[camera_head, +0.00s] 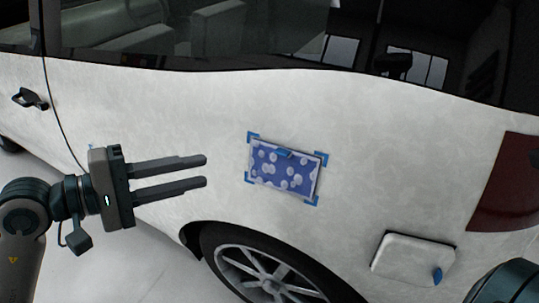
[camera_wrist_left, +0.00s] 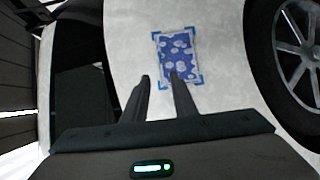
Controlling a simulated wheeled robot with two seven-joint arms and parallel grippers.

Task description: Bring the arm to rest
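My left gripper (camera_head: 205,171) reaches in from the left in the head view, in front of the white car side. Its two long fingers are parallel with a gap between them, and nothing is held. It also shows in the left wrist view (camera_wrist_left: 160,80), fingers apart. A blue patterned vinyl sheet (camera_head: 283,168) lies on the car panel inside blue corner marks, right of the fingertips and apart from them in the head view. A small blue piece (camera_head: 284,153) sits at the sheet's top edge. My right gripper is not seen; only a dark arm part shows at the lower right.
The white car (camera_head: 400,130) fills most of the view. A wheel (camera_head: 265,270) is below the sheet. Floor shows at the lower left.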

